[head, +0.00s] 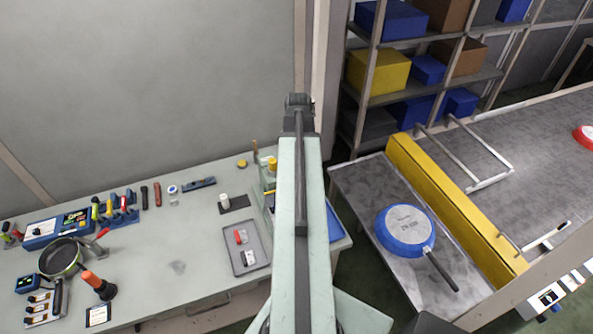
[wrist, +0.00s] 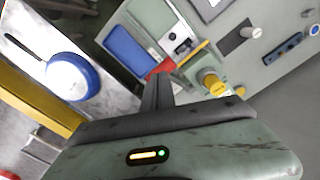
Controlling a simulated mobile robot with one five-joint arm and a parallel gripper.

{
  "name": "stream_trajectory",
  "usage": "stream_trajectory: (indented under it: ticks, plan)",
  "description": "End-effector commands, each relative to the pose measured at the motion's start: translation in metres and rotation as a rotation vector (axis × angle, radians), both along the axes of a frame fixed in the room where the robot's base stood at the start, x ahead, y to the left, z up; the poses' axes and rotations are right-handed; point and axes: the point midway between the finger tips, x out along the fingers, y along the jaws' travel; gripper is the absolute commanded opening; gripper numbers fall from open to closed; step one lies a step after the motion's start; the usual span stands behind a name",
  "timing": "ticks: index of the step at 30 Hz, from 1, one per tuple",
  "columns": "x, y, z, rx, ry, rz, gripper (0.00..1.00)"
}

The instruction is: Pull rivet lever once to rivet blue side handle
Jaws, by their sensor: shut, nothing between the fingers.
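A pale green machine, which looks like the rivet press (wrist: 208,72), shows in the wrist view with a round yellow knob (wrist: 213,84), a yellow bar (wrist: 193,54) and a red part (wrist: 161,68). Which of these is the rivet lever I cannot tell. In the head view the press (head: 267,178) is partly hidden behind my arm. My gripper (wrist: 157,80) is shut and empty, its dark fingers in front of the red part in the wrist view; contact cannot be told. The blue side handle cannot be made out.
A blue pan (head: 405,228) with a dark handle lies upside down on a metal side table (head: 350,178), beside a yellow-edged conveyor (head: 450,205). A blue tray (wrist: 127,50) is beside the press. The left workbench (head: 180,240) holds tools, a grey tray (head: 228,262) and a dark pan (head: 62,260).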

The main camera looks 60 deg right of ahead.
Motion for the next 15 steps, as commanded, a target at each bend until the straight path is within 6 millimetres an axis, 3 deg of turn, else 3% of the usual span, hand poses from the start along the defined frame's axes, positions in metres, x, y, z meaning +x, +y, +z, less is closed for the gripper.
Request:
stream_trajectory:
  ticks: [15]
  plan:
    - [-0.004,0.003,-0.027,-0.001,0.000,0.000,0.00]
